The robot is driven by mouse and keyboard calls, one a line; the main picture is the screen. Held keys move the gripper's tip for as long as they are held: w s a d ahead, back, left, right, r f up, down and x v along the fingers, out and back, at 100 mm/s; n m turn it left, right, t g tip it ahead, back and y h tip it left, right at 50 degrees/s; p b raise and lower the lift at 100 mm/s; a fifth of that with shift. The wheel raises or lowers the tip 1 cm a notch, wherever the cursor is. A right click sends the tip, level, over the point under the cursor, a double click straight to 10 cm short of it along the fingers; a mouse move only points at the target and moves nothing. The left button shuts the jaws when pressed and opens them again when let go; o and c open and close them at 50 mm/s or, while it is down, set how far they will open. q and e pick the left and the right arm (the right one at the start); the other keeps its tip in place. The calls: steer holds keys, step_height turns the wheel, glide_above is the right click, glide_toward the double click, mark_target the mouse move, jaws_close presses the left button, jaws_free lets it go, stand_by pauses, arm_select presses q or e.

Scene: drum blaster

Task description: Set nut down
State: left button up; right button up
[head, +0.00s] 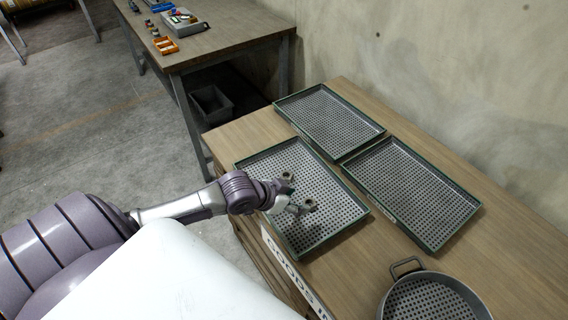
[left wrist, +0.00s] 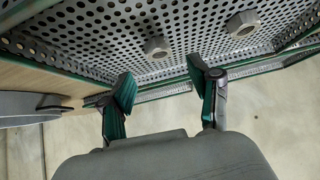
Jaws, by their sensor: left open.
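Two grey metal nuts rest on the perforated floor of the near-left green-rimmed tray (head: 336,181). One nut (head: 287,176) is further back and the other nut (head: 310,203) is right by my gripper's fingers. In the left wrist view, one nut (left wrist: 157,47) lies beyond the gap between the fingers and the other nut (left wrist: 242,24) lies further right. My left gripper (head: 292,200) is over this tray, open, with nothing between its fingers; its spread fingers also show in the left wrist view (left wrist: 165,90). My right gripper is out of view.
Two more perforated trays, one at the back (head: 330,118) and one at the right (head: 415,190), look empty. A round perforated pan (head: 432,298) with a handle stands at the front right. Bare wooden tabletop (head: 500,255) lies right of the trays, with a wall behind.

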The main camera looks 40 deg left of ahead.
arm_select(q)
steer(key=v, duration=0.6)
stand_by(0.4)
